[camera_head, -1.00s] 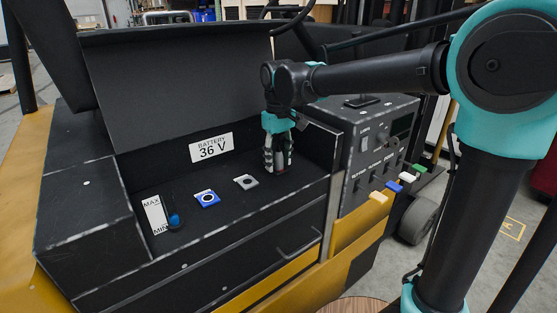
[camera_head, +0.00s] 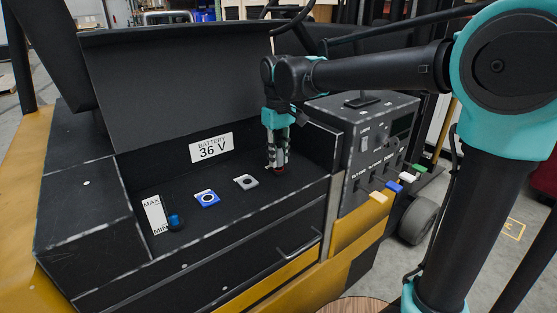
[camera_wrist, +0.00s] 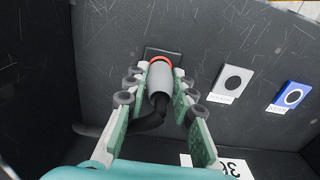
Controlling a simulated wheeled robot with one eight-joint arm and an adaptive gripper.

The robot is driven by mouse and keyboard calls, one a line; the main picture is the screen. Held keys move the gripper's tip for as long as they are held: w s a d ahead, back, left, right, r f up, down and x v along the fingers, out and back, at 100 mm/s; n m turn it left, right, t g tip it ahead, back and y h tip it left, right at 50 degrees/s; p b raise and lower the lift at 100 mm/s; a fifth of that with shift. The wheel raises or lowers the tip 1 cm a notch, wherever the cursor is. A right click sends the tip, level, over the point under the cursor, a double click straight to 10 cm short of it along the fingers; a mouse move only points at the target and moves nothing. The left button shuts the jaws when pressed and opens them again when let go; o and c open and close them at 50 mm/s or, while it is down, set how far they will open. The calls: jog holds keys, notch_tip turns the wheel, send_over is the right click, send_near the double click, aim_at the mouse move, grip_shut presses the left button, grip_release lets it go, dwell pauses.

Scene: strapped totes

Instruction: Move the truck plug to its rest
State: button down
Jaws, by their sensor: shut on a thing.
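My gripper (camera_head: 277,163) points down over the right end of the black battery deck. In the wrist view, my gripper (camera_wrist: 169,100) has its padded fingers on both sides of the truck plug (camera_wrist: 161,78), a grey cylinder with an orange-red ring at its far end. The plug's ringed end is at a black square plate (camera_wrist: 150,52); I cannot tell whether it is seated or just clear. A black cable (camera_wrist: 140,125) runs from the plug. A grey square holder (camera_head: 246,182) and a blue one (camera_head: 207,198) lie left of the gripper, both looking empty.
A MAX/MIN gauge (camera_head: 155,214) and a blue knob (camera_head: 175,222) are at the left. A control box (camera_head: 370,150) with levers stands close on the right.

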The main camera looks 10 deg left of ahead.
jog(key=shift+r, duration=2.4)
jog(key=shift+r, duration=0.1)
jog(key=shift+r, duration=2.9)
